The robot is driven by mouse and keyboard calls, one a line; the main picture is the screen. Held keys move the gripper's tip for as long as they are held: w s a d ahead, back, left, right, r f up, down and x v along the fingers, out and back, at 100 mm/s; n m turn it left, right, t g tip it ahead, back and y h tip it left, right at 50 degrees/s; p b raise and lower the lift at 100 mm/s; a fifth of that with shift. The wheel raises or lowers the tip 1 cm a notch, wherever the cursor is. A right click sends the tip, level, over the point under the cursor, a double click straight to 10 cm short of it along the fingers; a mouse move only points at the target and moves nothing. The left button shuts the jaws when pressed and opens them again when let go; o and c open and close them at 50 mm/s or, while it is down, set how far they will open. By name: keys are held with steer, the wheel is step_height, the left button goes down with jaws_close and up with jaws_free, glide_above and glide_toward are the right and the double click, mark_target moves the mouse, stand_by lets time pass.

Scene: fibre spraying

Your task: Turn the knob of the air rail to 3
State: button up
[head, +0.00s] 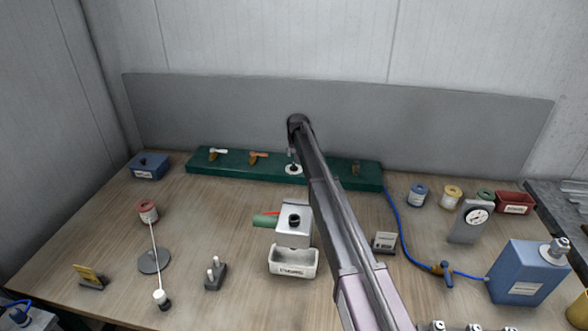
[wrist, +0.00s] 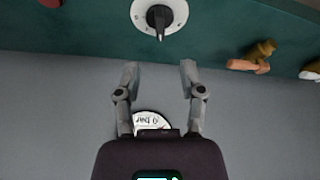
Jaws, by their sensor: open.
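The air rail (head: 325,173) is a long dark green bar at the back of the bench; its green face also fills the top of the wrist view (wrist: 95,25). Its knob (wrist: 158,18) is a black grip on a round white dial with small marks, cut by the top edge of the wrist view. The dial's white rim (head: 294,170) shows in the head view below my arm's end. Its setting is not readable. My gripper (wrist: 159,70) is open and empty, its fingertips apart from the knob and short of it.
A grey back panel (head: 210,110) rises behind. A blue hose (head: 403,235) runs from the rail's right end.

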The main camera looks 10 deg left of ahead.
mark_target(294, 164)
steer(key=shift+b+x, duration=3.9)
steer(key=shift+x, duration=0.65)
jaws_close()
